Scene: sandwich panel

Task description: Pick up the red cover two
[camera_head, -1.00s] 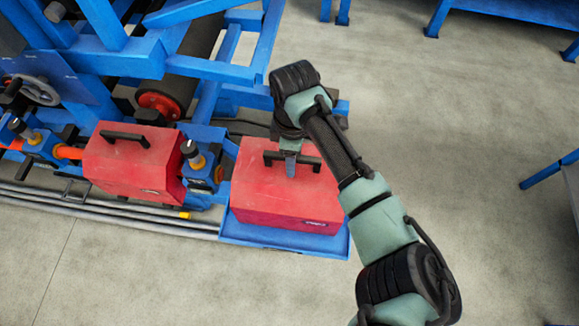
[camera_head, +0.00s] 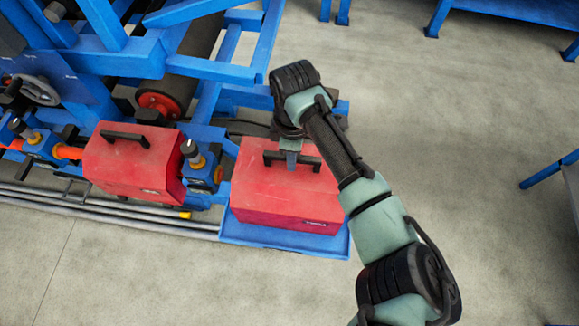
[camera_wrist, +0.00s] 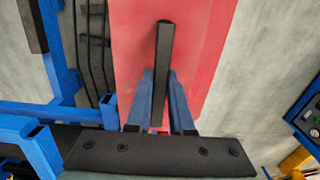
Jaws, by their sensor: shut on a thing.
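A red cover (camera_head: 282,196) with a black handle (camera_head: 272,158) on top sits on a blue base plate (camera_head: 262,236) at the end of the machine. A second red cover (camera_head: 130,168) with its own black handle stands to its left. My gripper (camera_head: 291,162) is at the handle of the right-hand cover. In the wrist view my gripper's two fingers (camera_wrist: 163,115) are on either side of the black handle (camera_wrist: 165,50) and shut on it. The red cover (camera_wrist: 205,60) lies below. The fingers hide part of the handle.
Blue machine framing with a dark roller (camera_head: 195,55) stands at the upper left. Grey pipes (camera_head: 110,210) run along the floor in front of the covers. A blue table (camera_head: 505,12) stands at the upper right. The concrete floor between is clear.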

